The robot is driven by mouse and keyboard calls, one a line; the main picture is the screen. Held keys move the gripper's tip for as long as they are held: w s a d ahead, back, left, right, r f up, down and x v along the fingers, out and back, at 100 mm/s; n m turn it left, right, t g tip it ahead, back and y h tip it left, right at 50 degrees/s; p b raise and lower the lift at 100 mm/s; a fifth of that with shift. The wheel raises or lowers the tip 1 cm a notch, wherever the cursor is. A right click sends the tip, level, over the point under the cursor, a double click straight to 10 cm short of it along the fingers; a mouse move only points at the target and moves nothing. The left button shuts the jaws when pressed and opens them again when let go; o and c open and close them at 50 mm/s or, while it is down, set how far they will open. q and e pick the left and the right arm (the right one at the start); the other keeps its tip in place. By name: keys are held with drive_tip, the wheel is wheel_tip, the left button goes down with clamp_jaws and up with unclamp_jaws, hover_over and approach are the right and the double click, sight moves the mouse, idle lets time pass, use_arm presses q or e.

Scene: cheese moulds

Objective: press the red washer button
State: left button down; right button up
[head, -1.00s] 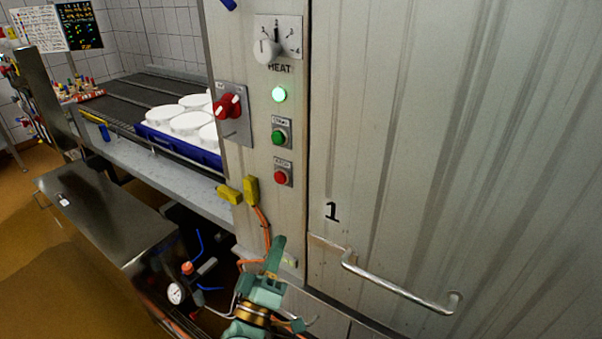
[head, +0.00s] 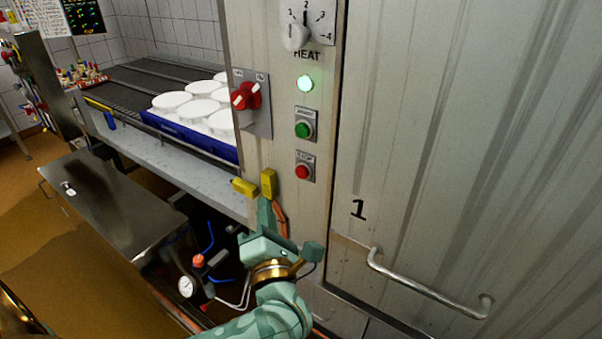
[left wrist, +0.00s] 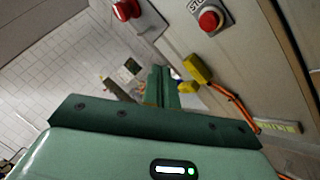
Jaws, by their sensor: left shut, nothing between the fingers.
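The red button (head: 302,171) sits on a small grey plate on the washer's metal front, below a green button (head: 303,129). In the left wrist view the red button (left wrist: 209,20) is at the top, on a plate whose label is partly readable as STOP. My left gripper (head: 264,208) is shut and empty, pointing upward. Its fingertips are below and left of the red button in the head view, apart from it. In the left wrist view the closed fingers (left wrist: 161,82) point away from the camera. My right gripper is out of view.
A red rotary switch (head: 246,96), a lit green lamp (head: 306,83) and a heat dial (head: 296,37) share the panel. Yellow connectors (head: 269,184) with orange cables are beside my fingers. A door handle (head: 428,290) juts out at lower right. White moulds (head: 190,108) fill a blue crate (head: 180,141).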

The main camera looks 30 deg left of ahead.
sight(303, 172)
use_arm(q)
drive_tip(key=w+b, duration=0.2)
drive_tip(key=w, duration=0.6)
drive_tip(key=shift+w+d+b, duration=0.35)
drive_tip(key=shift+b, duration=0.05)
idle(1.5)
drive_tip(key=shift+w, duration=0.4)
drive_tip(key=shift+w, duration=0.5)
idle(0.7)
drive_tip(key=shift+s, duration=0.2)
drive_tip(key=shift+s+p, duration=0.65)
drive_tip(key=shift+s, duration=0.1)
